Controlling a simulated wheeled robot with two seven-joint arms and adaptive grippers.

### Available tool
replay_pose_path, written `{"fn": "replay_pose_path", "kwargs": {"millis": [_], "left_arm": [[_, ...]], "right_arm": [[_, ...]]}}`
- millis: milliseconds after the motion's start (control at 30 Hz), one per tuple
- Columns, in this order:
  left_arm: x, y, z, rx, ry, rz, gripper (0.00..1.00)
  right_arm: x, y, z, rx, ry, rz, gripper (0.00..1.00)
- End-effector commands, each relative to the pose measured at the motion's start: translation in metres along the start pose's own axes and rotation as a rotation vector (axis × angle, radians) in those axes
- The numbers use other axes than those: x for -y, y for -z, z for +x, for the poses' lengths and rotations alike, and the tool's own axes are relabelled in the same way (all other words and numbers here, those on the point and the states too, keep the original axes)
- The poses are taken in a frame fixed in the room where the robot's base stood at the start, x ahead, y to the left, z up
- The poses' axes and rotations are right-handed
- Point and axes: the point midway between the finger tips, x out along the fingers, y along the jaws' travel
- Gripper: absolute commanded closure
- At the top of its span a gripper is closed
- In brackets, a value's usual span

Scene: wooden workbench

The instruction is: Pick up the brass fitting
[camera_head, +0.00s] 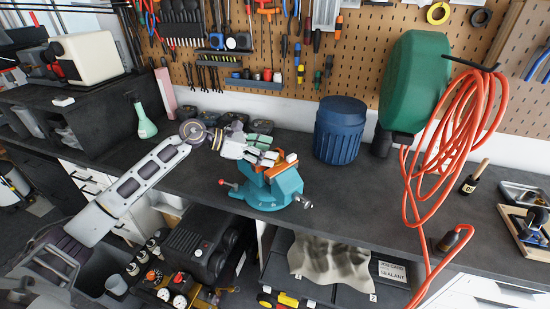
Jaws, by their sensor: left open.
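My left arm reaches in from the lower left, and my left gripper (271,158) is at the teal and orange bench vise (272,190). Its fingers are open and sit just above the vise jaws, at their back left side. I cannot make out the brass fitting; it may be hidden by the fingers or too small to tell. My right gripper is not in view.
A blue ribbed bin (339,131) stands right of the vise, with a green hose reel (415,78) and hanging orange hose (462,118) beyond. A green bottle (145,120) stands at left. The dark worktop (358,205) right of the vise is clear.

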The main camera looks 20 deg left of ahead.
Motion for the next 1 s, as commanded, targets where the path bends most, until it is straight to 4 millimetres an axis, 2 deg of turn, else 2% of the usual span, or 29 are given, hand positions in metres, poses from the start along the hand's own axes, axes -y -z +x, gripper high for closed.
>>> {"fn": "replay_pose_path", "kwargs": {"millis": [100,400,900,1000], "left_arm": [[0.002,-0.003,0.01,0.002,0.001,-0.001,0.33],[0.001,-0.001,0.029,0.001,-0.001,0.0,0.33],[0.001,-0.001,0.03,0.001,-0.001,0.0,0.33],[0.001,-0.001,0.03,0.001,-0.001,0.0,0.46]], "right_arm": [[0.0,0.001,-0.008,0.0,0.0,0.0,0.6],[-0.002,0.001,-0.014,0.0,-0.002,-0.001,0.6],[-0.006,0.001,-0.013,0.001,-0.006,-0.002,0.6],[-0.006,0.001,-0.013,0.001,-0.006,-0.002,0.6]]}}
